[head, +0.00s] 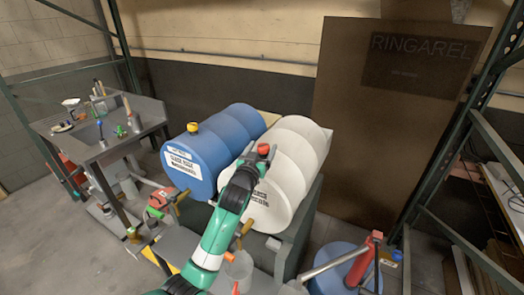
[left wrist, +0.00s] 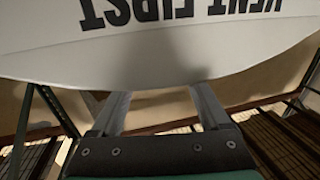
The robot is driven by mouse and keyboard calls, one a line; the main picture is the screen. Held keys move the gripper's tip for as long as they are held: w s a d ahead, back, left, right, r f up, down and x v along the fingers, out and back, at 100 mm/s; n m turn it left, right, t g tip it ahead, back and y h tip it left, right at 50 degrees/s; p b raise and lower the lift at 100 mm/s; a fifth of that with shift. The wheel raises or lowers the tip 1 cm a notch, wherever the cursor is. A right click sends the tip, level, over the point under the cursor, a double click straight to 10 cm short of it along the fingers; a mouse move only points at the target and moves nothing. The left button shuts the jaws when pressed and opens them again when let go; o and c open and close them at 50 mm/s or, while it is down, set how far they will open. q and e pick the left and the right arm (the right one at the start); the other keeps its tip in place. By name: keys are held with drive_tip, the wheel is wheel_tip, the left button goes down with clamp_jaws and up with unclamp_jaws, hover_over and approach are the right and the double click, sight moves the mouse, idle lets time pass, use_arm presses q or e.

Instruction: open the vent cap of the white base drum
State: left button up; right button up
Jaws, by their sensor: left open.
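The white base drum (head: 284,195) lies on its side on a stand in the middle of the head view. A red cap (head: 263,149) shows on its upper left side; I take it for the vent cap. My left gripper (head: 252,162) is in front of the drum, close to the red cap; contact cannot be told. In the left wrist view the drum's pale surface (left wrist: 160,60) with upside-down "VENT FIRST" lettering fills the top. My left fingers (left wrist: 160,98) are spread with nothing between them, and the cap is not seen there. My right gripper is not in view.
A blue drum (head: 227,140) with a yellow cap (head: 192,127) lies left of the white one. A workbench (head: 90,143) with small items stands at the left. Another blue drum (head: 340,278) stands at the lower right. Green rack posts flank the scene.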

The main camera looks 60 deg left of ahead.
use_arm(q)
clamp_jaws()
drive_tip(key=shift+f, duration=0.15)
drive_tip(key=g+b, duration=0.1)
drive_tip(key=n+g+y+b, duration=0.1)
drive_tip(key=b, duration=0.1)
drive_tip(key=f+n+y+b, duration=0.1)
drive_tip(key=b, duration=0.1)
drive_tip(key=shift+w+d+g, duration=0.25)
drive_tip(key=shift+g, duration=0.15)
drive_tip(key=r+n+g+y+p, duration=0.1)
drive_tip(key=r+n+g+p, duration=0.1)
drive_tip(key=p, duration=0.1)
drive_tip(key=shift+a, duration=0.1)
drive_tip(key=n+g+y+p, duration=0.1)
drive_tip(key=g+p, duration=0.1)
drive_tip(key=p, duration=0.3)
drive_tip(key=shift+f+p, duration=0.1)
drive_tip(key=shift+p, duration=0.25)
drive_tip(key=shift+f+p, duration=0.1)
drive_tip(key=shift+p, duration=0.3)
drive_tip(key=shift+f+g, duration=0.2)
drive_tip(key=shift+g, duration=0.2)
